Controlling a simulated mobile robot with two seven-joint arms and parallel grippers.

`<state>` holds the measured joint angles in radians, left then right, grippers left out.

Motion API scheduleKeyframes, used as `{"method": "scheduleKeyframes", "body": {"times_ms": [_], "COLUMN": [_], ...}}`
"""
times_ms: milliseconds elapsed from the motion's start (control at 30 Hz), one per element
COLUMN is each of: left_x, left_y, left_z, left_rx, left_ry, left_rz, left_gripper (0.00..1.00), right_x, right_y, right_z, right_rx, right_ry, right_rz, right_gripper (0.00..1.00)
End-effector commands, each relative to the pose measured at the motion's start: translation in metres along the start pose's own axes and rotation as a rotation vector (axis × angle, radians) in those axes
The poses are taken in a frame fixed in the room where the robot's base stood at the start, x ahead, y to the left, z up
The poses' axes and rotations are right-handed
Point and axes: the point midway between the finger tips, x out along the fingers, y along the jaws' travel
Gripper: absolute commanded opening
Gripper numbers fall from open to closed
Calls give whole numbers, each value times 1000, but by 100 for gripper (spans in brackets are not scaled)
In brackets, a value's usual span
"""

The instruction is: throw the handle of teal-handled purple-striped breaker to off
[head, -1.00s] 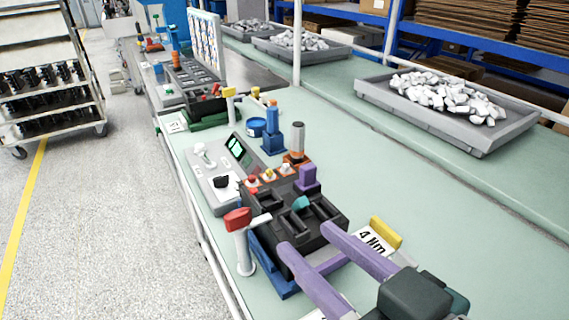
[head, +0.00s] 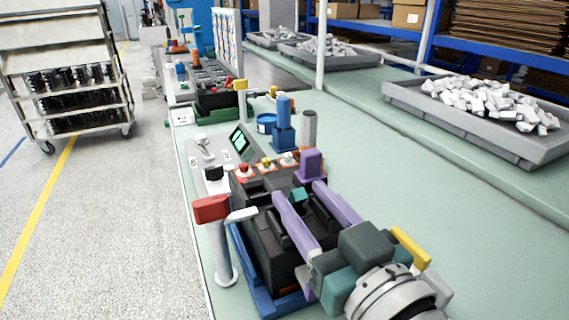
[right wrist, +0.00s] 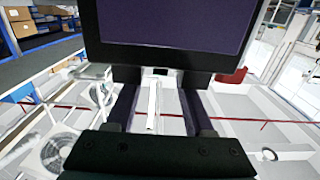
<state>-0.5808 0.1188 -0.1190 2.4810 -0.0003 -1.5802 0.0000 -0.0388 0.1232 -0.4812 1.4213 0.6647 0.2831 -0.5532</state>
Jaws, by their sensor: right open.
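A black breaker unit (head: 262,235) sits in a blue tray (head: 285,305) on the green bench. A small teal handle (head: 299,195) stands up from its top. I cannot make out a purple stripe near it. My right gripper (head: 298,191) has two purple fingers, open, reaching over the unit with the teal handle between their tips in the picture. I cannot tell whether they touch it. The right wrist view shows dark fingers (right wrist: 158,108) and no clear handle. My left gripper is not in view.
A purple block (head: 311,165) stands just behind the handle. A red-topped post (head: 211,209) stands left of the unit. Blue (head: 284,125) and grey (head: 308,130) cylinders stand behind. A grey tray of white parts (head: 450,115) lies right. The bench between is clear.

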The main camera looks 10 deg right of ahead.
Motion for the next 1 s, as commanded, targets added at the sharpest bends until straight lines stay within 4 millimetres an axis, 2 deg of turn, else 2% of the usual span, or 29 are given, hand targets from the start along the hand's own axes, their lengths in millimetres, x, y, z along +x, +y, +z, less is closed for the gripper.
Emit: {"method": "scheduleKeyframes", "body": {"times_ms": [267, 700, 1000], "left_x": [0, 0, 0], "left_y": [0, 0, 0], "left_z": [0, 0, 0], "left_rx": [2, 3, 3], "left_ry": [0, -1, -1], "left_rz": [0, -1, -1], "left_gripper": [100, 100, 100], "right_x": [2, 1, 1], "right_y": [0, 0, 0], "right_z": [0, 0, 0], "right_rx": [1, 0, 0], "right_ry": [0, 0, 0], "right_rz": [0, 0, 0], "right_gripper": [50, 1, 0]}}
